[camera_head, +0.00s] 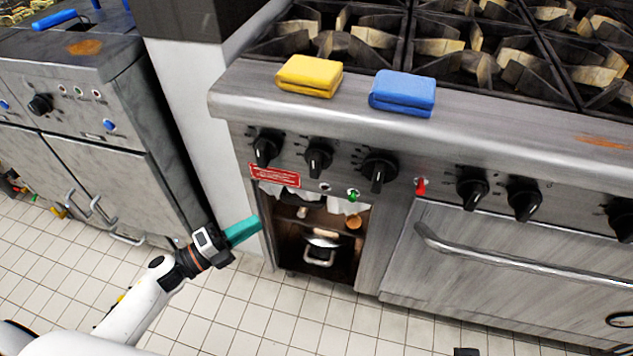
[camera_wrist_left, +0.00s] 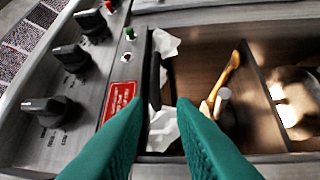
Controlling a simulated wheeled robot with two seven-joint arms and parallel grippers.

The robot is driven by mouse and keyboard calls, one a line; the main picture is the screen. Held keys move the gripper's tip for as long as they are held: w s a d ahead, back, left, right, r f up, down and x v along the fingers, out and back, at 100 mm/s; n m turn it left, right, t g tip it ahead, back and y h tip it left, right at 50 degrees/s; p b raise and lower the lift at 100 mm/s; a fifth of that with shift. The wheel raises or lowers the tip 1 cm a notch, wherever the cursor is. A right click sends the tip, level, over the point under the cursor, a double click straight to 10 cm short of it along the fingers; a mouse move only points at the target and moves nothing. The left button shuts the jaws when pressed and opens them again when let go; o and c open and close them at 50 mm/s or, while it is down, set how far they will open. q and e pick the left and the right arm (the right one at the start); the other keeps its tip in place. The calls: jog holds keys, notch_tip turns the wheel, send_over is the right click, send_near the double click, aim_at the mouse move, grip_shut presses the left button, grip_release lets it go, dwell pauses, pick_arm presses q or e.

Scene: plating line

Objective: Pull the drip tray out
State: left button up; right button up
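My left gripper (camera_head: 248,228) has teal fingers and is beside the left edge of the open bay in the stove front. In the left wrist view its two fingers (camera_wrist_left: 161,103) are parted, with nothing clearly gripped. A dark narrow bar (camera_wrist_left: 155,82) lies between and beyond the fingertips, along the bay's upper edge. I cannot tell whether this bar belongs to the drip tray. No drip tray can be made out for sure in the head view. Crumpled white paper (camera_head: 345,206) hangs at the top of the bay. My right gripper is not clearly in view.
The bay holds a pot or lid with a metal handle (camera_head: 320,254) and a wooden spoon (camera_wrist_left: 228,75). Black knobs (camera_head: 380,170) and a red label (camera_head: 275,175) sit above. A yellow cloth (camera_head: 310,76) and blue cloth (camera_head: 403,93) lie on the stove's ledge.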

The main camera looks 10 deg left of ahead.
aim_at(298, 200)
pick_arm(q)
jog(key=shift+m+g+h, duration=0.5)
jog(key=shift+m, duration=0.2)
jog(key=x, duration=1.2)
jog(key=shift+s+d+r, duration=0.1)
jog(key=shift+d+r, duration=0.15)
jog(key=shift+c, duration=0.3)
grip_shut()
